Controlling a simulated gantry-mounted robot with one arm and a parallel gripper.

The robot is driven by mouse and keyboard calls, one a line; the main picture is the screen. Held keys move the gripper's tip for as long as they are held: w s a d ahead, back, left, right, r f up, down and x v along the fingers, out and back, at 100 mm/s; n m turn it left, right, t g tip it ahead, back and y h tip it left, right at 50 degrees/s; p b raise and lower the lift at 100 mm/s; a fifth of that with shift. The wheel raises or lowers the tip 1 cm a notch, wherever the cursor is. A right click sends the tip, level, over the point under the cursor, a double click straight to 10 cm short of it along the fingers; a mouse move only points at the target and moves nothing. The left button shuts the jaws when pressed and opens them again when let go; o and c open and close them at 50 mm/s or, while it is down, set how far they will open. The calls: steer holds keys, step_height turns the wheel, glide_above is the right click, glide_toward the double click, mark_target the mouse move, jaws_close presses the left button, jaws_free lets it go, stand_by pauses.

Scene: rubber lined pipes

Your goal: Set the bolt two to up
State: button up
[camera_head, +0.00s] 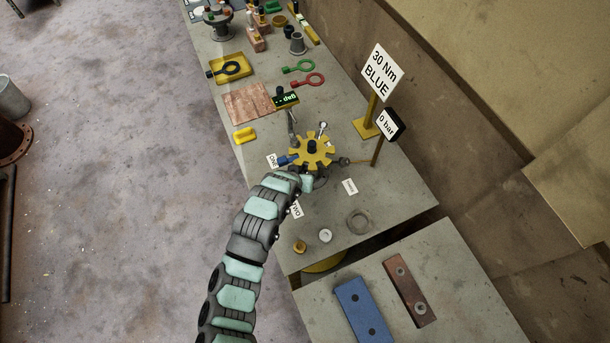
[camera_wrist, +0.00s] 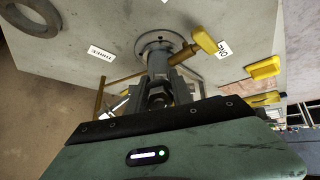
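A yellow toothed flange (camera_head: 310,151) with a dark centre stands on the bench. A silver-headed bolt (camera_head: 322,126) shows at its back and another bolt end (camera_head: 344,161) at its right. A "TWO" label (camera_head: 296,209) lies in front of it. Bolt two itself is hidden or cannot be picked out. My gripper (camera_head: 307,182) is at the flange's near side, close to that label. In the wrist view, my gripper's dark fingers (camera_wrist: 160,88) are beside the grey pipe stand (camera_wrist: 158,52); its opening and any contact are unclear.
A "deg" display tool (camera_head: 286,99) stands behind the flange. A "30 Nm BLUE" sign (camera_head: 383,72) and "0 bar" sign (camera_head: 392,125) rise at right. Loose rings and nuts, including a white one (camera_head: 325,236), lie on the bench's front. A blue block (camera_head: 361,306) lies on the nearer table.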

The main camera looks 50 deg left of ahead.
steer(key=shift+o, duration=0.4)
steer(key=shift+s+d+r, duration=0.1)
steer(key=shift+s+r, duration=0.2)
steer(key=shift+r, duration=0.15)
steer(key=b+v, duration=0.1)
steer(key=v, duration=0.8)
steer(key=shift+s+d+r, duration=0.2)
steer(key=shift+r, duration=0.05)
